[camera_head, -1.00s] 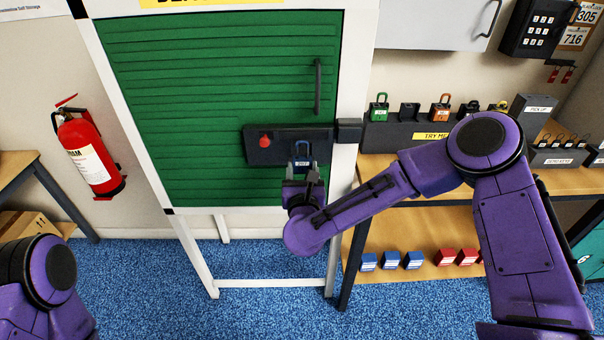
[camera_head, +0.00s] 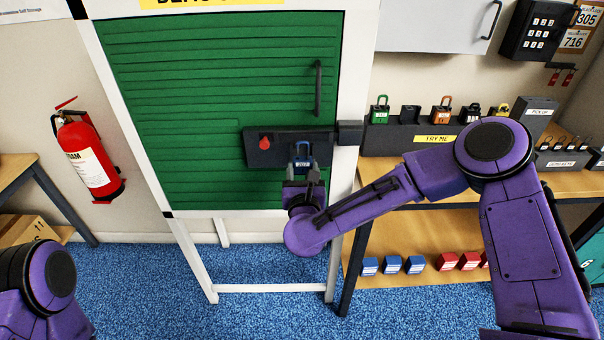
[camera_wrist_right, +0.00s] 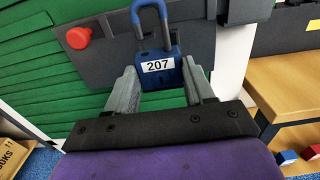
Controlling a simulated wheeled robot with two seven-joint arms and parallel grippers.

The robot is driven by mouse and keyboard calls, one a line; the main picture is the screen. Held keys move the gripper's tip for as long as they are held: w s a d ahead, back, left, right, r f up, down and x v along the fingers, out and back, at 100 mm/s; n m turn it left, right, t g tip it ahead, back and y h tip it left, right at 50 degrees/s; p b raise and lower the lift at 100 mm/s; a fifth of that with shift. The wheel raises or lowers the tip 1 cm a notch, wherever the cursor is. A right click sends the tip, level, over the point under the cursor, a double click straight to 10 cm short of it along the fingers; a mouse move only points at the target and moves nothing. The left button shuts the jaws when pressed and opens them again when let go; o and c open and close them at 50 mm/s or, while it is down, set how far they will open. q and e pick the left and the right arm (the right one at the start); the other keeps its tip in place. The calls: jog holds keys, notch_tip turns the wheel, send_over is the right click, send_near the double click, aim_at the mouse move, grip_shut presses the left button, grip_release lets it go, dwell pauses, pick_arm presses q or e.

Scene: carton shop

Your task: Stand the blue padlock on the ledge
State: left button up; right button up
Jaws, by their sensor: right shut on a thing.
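The blue padlock (camera_head: 302,162) has a white label reading 207 in the right wrist view (camera_wrist_right: 158,64). It is upright, shackle up, in front of the dark latch plate (camera_head: 275,152) on the green shutter. My right gripper (camera_head: 303,180) is shut on the lower body of the padlock from below, with a finger on each side in the right wrist view (camera_wrist_right: 163,84). I cannot tell whether the shackle passes through the latch. The dark ledge (camera_head: 398,138), with a yellow TRY ME label, is to the right and carries several padlocks. My left gripper is out of view.
A red knob (camera_head: 265,142) is on the latch plate, left of the padlock. The white door frame (camera_head: 350,90) stands between shutter and ledge. A green padlock (camera_head: 379,112) and an orange padlock (camera_head: 440,112) stand on the ledge. Blue and red blocks lie on the lower shelf.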

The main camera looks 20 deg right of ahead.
aim_at(302, 168)
jog(key=shift+w, duration=0.1)
dwell(0.3)
jog(key=shift+b+x, duration=0.4)
jog(key=shift+x, duration=0.7)
jog(key=shift+w+d+b, duration=0.1)
jog(key=shift+w+b, duration=0.2)
jog(key=shift+b, duration=0.1)
jog(key=shift+w+d+b, duration=0.2)
jog(key=shift+w+b, duration=0.2)
jog(key=shift+w, duration=0.3)
dwell(0.3)
jog(key=shift+b, duration=0.4)
dwell(0.5)
jog(key=shift+f+b, duration=0.2)
jog(key=shift+b, duration=0.35)
dwell(0.3)
jog(key=o, duration=1.1)
